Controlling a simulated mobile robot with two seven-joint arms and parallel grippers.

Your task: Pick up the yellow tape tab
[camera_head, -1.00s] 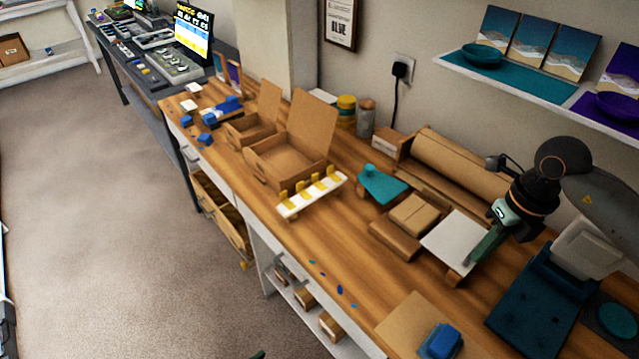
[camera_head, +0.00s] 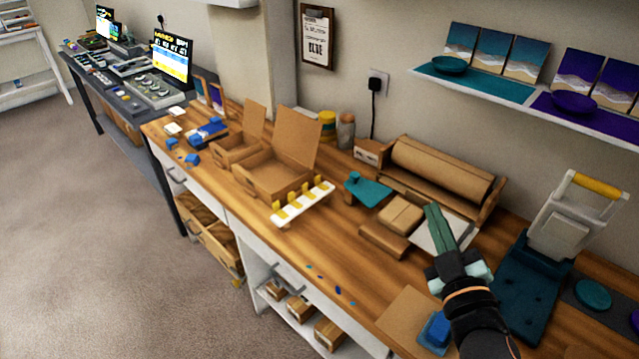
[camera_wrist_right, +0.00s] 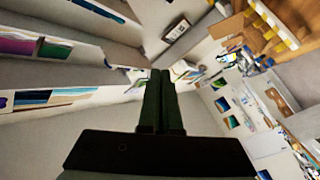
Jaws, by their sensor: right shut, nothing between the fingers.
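Several yellow tape tabs (camera_head: 292,199) stand in a row on a white strip (camera_head: 289,218), on the wooden bench in front of an open cardboard box. The strip also seems to show, cut off, at the upper right of the right wrist view (camera_wrist_right: 283,33). My right gripper (camera_head: 433,212) is shut and empty, raised in front of the white pad, well to the right of the tabs. Its two dark green fingers (camera_wrist_right: 158,75) lie together in the right wrist view. My left gripper is not in view.
Open cardboard boxes (camera_head: 277,166) stand behind the strip. A teal piece (camera_head: 368,191), stacked brown blocks (camera_head: 391,239) and a long cardboard roll (camera_head: 441,168) lie between the tabs and my right gripper's side. The bench front between strip and cardboard sheet (camera_head: 405,313) is mostly clear.

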